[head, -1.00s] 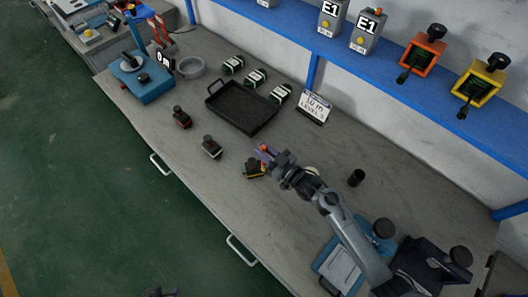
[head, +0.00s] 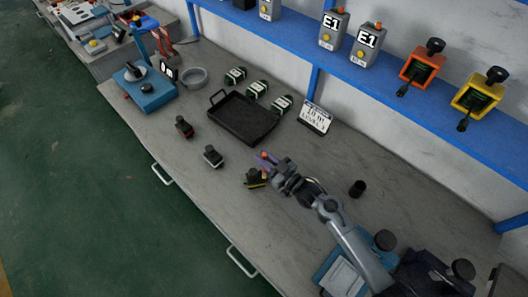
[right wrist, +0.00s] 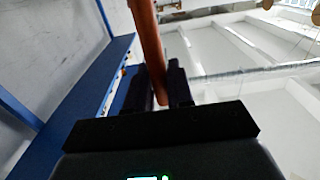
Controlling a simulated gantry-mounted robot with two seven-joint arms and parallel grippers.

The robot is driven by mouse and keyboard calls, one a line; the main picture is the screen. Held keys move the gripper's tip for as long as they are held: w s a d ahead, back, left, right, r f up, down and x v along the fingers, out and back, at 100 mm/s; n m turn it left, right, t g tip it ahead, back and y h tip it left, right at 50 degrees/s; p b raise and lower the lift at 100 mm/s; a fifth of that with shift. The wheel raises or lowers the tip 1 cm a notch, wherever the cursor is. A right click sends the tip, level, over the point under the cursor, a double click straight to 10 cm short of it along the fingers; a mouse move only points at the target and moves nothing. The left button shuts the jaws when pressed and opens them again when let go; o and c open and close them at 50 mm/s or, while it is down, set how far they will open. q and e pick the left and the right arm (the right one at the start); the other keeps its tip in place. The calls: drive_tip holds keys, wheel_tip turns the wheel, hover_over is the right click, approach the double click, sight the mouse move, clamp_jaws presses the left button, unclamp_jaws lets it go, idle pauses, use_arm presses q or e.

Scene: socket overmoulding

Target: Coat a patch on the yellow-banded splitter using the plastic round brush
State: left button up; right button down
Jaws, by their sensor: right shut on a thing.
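The yellow-banded splitter (head: 256,179), a small dark block with a yellow band and a dark knob on top, stands on the grey bench. My right gripper (head: 272,163) is just above and to the right of it in the head view. It is shut on the brush, whose orange-brown handle (right wrist: 147,45) passes between the two dark fingers in the right wrist view. Only a small orange end of the brush (head: 264,155) shows in the head view. Its bristles are hidden, so I cannot tell whether they touch the splitter. My left gripper is out of view.
A red-banded splitter (head: 184,127) and a pale-banded one (head: 213,156) stand to the left. Behind are a black tray (head: 240,121), several green-and-white parts and a sign (head: 315,118). The front bench strip is clear.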

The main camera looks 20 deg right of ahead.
drive_tip(key=shift+s+a+r+p, duration=0.15)
drive_tip(key=shift+s+a+p, duration=0.6)
drive_tip(key=shift+p, duration=0.4)
idle(1.0)
